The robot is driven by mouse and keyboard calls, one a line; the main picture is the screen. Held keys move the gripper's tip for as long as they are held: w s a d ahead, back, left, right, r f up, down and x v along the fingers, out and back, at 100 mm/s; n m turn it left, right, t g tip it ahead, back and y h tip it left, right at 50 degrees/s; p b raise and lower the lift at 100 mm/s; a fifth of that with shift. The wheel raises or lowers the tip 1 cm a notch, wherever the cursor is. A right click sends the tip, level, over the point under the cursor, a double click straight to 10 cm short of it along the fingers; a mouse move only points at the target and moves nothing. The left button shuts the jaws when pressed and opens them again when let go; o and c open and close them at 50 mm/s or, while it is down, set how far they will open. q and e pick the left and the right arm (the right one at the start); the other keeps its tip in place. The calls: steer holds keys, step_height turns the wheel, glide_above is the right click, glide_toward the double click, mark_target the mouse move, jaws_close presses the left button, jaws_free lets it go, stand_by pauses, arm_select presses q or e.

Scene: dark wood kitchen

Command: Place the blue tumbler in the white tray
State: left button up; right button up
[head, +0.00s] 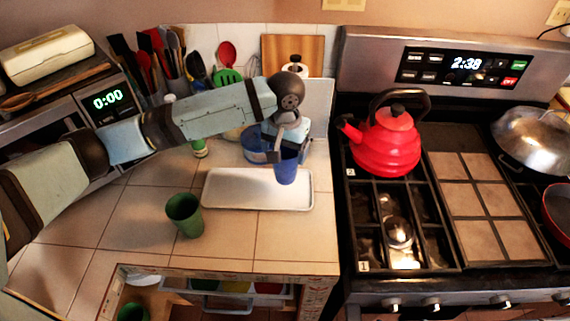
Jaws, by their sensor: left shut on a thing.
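The blue tumbler (286,172) is upright, over the back right part of the white tray (235,194). I cannot tell whether its base touches the tray. My left gripper (286,150) is shut on the tumbler's upper part from above; the fingers partly hide the rim. The white tray lies on the tiled counter, shallow and otherwise empty. My right gripper is not in view.
A green tumbler (185,215) stands on the counter left of the tray. A blue bowl (257,150) sits behind the tray. The stove with a red kettle (386,150) is at the right. Bare counter tiles (295,241) lie in front.

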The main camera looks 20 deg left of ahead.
arm_select(q)
step_height(320, 180, down, 5)
steer(key=shift+r, duration=0.2)
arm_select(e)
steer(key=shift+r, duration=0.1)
arm_select(q)
steer(key=shift+f, duration=0.4)
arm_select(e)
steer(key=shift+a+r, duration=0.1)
arm_select(q)
steer(key=shift+f, duration=0.1)
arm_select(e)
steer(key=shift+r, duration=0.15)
arm_select(q)
steer(key=o, duration=1.1)
steer(key=shift+c, duration=0.2)
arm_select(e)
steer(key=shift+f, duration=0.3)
